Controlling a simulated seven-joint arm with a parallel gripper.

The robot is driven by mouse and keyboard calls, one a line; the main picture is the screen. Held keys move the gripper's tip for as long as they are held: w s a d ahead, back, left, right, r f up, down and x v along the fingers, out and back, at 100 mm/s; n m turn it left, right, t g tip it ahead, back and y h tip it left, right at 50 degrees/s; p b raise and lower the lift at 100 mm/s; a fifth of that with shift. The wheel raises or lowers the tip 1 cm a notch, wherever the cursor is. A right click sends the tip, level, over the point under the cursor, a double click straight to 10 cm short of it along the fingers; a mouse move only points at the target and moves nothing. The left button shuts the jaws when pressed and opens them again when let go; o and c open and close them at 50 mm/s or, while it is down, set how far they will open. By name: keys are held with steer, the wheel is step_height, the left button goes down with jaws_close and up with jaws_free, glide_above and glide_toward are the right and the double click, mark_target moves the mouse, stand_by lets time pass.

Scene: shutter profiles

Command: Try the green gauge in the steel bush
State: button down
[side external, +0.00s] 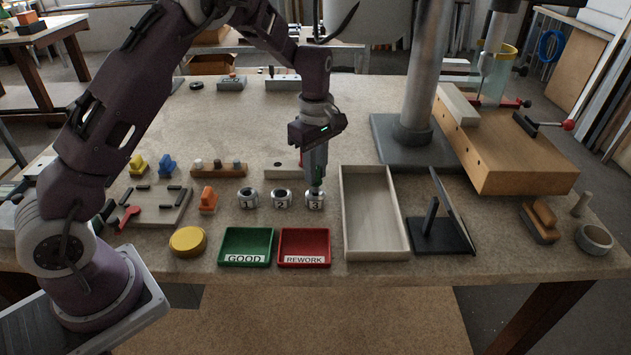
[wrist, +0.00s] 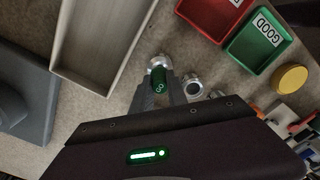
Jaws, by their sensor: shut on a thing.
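My gripper (side external: 316,178) points straight down above the metal bush marked 3 (side external: 315,201). It is shut on the green gauge (wrist: 160,80), whose green handle shows between the fingers in the wrist view. The gauge's lower end is at the mouth of bush 3, which also shows in the wrist view (wrist: 158,61). I cannot tell whether the tip is inside the bore or just over it. Metal bushes marked 2 (side external: 281,199) and 1 (side external: 248,198) stand in a row to the left. All three look like steel.
The green GOOD tray (side external: 246,233) and the red REWORK tray (side external: 304,233) lie in front of the bushes. A pale open tray (side external: 397,225) stands close on the right. An orange block (side external: 208,200) and a yellow round thing (side external: 187,240) are left.

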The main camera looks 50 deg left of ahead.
steer(key=shift+r, duration=3.05)
